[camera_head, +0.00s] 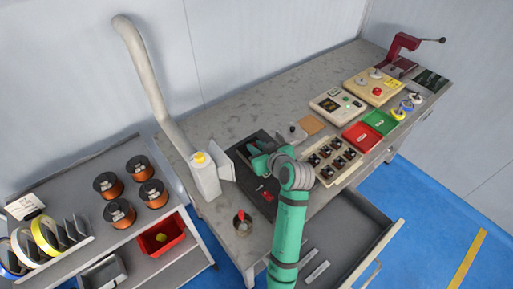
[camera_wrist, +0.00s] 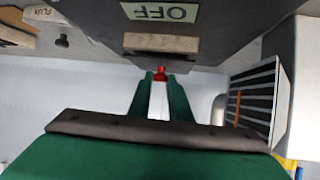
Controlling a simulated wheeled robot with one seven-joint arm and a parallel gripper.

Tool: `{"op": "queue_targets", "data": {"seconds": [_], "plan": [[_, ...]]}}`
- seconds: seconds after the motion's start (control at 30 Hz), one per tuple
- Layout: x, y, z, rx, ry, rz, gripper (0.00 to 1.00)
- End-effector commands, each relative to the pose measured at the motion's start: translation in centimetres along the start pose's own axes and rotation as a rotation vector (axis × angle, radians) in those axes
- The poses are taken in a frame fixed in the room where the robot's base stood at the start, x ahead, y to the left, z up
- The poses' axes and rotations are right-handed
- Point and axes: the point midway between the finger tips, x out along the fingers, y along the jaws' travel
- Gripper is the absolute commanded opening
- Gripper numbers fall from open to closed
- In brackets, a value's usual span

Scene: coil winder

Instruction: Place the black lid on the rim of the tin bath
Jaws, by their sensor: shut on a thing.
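My gripper (camera_head: 258,150) is over the dark station in the middle of the bench in the head view. In the wrist view its two green fingers (camera_wrist: 160,80) are closed on a small red knob at their tips. The knob meets a thin dark shape that looks like the black lid (camera_wrist: 160,58); the gripper and arm hide it in the head view. A dark housing with an OFF label, apparently the tin bath (camera_wrist: 225,22), fills the top of the wrist view. I cannot tell whether the lid touches its rim.
A grey slatted hood (camera_wrist: 262,100) stands close beside the gripper. A white bottle with a yellow cap (camera_head: 205,177) and a small round pot with a red top (camera_head: 243,224) are nearby. An open drawer (camera_head: 345,235) juts out at the front.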

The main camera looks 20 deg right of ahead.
Motion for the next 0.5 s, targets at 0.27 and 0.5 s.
{"op": "queue_targets", "data": {"seconds": [0.27,0.5], "plan": [[0.22,0.03,0.39,-0.001,0.002,0.001,0.00],[0.35,0.02,0.65,-0.001,0.002,0.000,0.36]]}}
